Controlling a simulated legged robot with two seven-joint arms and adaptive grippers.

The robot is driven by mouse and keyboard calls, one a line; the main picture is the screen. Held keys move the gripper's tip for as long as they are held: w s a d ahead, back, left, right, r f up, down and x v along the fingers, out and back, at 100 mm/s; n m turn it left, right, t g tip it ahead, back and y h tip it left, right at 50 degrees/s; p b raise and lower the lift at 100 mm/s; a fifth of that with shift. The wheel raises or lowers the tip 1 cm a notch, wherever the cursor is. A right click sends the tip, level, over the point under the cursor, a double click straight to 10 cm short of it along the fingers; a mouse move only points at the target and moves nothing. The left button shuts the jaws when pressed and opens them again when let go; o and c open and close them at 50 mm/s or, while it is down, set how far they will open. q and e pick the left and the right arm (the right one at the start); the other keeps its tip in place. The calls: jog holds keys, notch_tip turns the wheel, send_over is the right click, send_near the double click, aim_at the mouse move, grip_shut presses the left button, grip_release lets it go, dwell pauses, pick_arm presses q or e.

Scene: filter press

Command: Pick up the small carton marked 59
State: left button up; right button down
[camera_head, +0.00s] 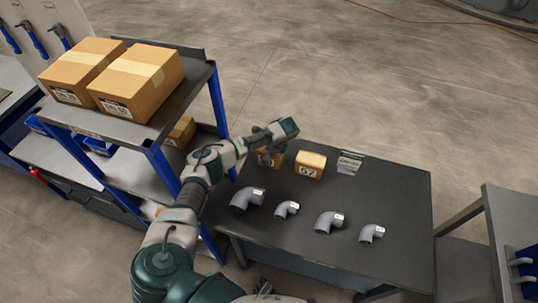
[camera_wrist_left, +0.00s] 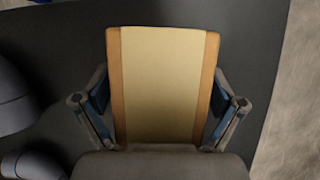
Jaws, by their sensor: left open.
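A small carton (camera_head: 266,160) stands at the back left of the dark table (camera_head: 390,205), partly hidden by my left arm; its marking is not clearly readable. In the left wrist view the carton (camera_wrist_left: 163,80) shows its top with a wide pale tape strip. My left gripper (camera_wrist_left: 160,100) is open, with one finger at each side of the carton; I cannot tell whether they touch it. In the head view the left gripper (camera_head: 268,146) is above the carton. A second small carton (camera_head: 311,166), whose marking looks like 67, stands just right.
Several grey pipe elbows (camera_head: 328,222) lie along the front of the table. A small labelled item (camera_head: 349,162) stands at the back. A blue-posted shelf (camera_head: 215,100) with large boxes (camera_head: 138,82) rises close left of my arm.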

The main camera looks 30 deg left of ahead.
pick_arm(q)
jog(key=shift+d, duration=0.1)
jog(key=c, duration=1.2)
jog(key=shift+s, duration=0.1)
jog(key=shift+c, duration=0.9)
jog(key=shift+f, duration=0.1)
